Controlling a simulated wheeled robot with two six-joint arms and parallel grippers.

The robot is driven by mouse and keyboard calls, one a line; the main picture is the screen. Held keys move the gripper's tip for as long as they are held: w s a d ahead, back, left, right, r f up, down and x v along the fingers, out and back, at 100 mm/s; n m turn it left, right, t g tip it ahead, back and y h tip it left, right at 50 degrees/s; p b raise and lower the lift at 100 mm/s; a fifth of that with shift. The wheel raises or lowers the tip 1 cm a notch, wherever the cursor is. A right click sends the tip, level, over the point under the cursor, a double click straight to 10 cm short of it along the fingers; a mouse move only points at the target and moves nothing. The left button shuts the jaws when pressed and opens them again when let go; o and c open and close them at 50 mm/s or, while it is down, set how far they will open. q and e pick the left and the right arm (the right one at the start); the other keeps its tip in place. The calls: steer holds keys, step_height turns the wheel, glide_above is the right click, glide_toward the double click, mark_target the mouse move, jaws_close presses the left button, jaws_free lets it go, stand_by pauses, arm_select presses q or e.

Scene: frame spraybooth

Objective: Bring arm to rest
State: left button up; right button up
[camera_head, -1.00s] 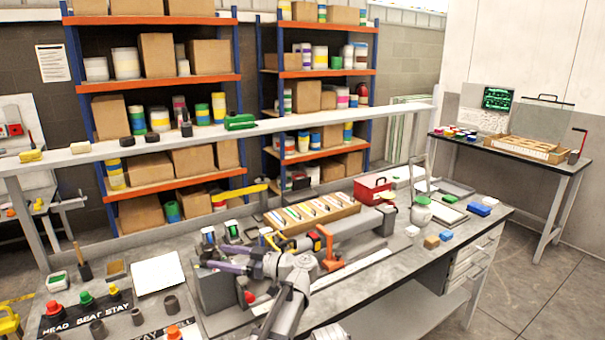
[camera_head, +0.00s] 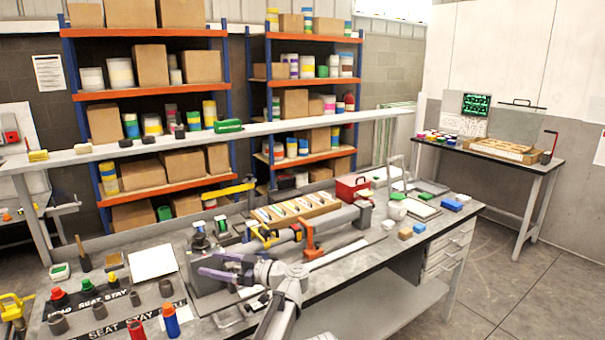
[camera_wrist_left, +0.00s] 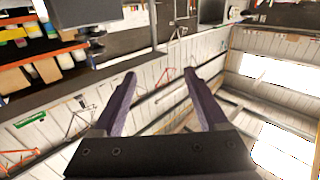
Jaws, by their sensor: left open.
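My left gripper (camera_head: 209,262) is in the middle foreground of the head view, above the long grey workbench (camera_head: 330,272). Its two purple fingers point left, beside a dark grey block-shaped fixture (camera_head: 206,285). They are spread apart and nothing shows between them. In the left wrist view, the left gripper (camera_wrist_left: 160,75) also shows open and empty, with shelves and wall beyond its fingers. My grey left arm comes up from the bottom edge of the head view. My right gripper is not in view.
An orange clamp-like tool (camera_head: 309,240), a tray of strips (camera_head: 298,208) and a red box (camera_head: 352,188) sit on the bench behind my gripper. Red and blue bottles (camera_head: 171,320) stand at the front left. Open floor (camera_head: 520,270) lies at the right.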

arm_select(q)
steer(key=w+d+r+m+t+h, duration=0.6)
steer(key=w+m+t+h, duration=0.25)
steer(key=t, duration=0.65)
steer(key=d+f+m+g+h, duration=0.2)
steer(key=d+f+m+h, duration=0.6)
steer(key=h, duration=0.4)
steer(key=s+f+m+g, duration=0.2)
steer(key=s+f+g, duration=0.6)
steer(key=s+f, duration=0.45)
steer(key=s+a+f+n+g+y, duration=0.1)
steer(key=s+a+f+g, duration=0.3)
steer(key=s, duration=0.4)
steer(key=s+a+f+n+g+y, duration=0.2)
steer(key=s+a+f+g, duration=0.2)
steer(key=s, duration=0.3)
steer(key=s+d+m+g, duration=0.1)
steer(key=s+d+m, duration=0.3)
steer(key=s+d, duration=0.3)
steer(key=d+y, duration=0.1)
steer(key=d, duration=0.2)
steer(key=shift+d+r+p, duration=0.35)
steer(key=shift+p, duration=0.05)
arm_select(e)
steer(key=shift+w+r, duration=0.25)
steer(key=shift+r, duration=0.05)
